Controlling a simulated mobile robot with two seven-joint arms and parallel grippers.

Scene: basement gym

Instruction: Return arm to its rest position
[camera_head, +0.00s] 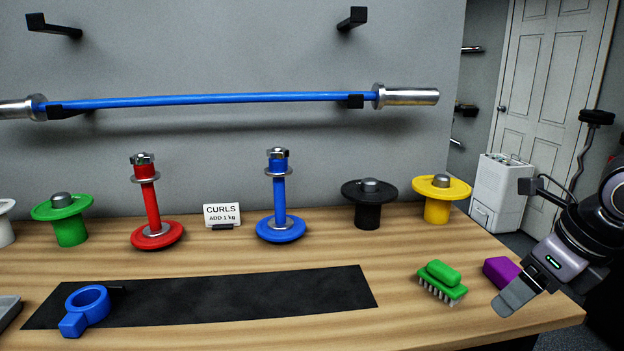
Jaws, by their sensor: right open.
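My right arm comes in from the right edge, and its gripper (515,295) points down and left over the right end of the wooden bench (400,318). It is open, with nothing seen between its fingers, and sits just right of a purple block (499,270), partly overlapping it in the picture. My left gripper is not in view.
A green brush (441,284) lies left of the purple block. A blue ring-shaped clamp (88,307) lies on a black mat (230,298). Red (152,205) and blue (280,205) upright posts stand behind, beside a sign (221,215). A blue barbell (220,99) hangs on the wall.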

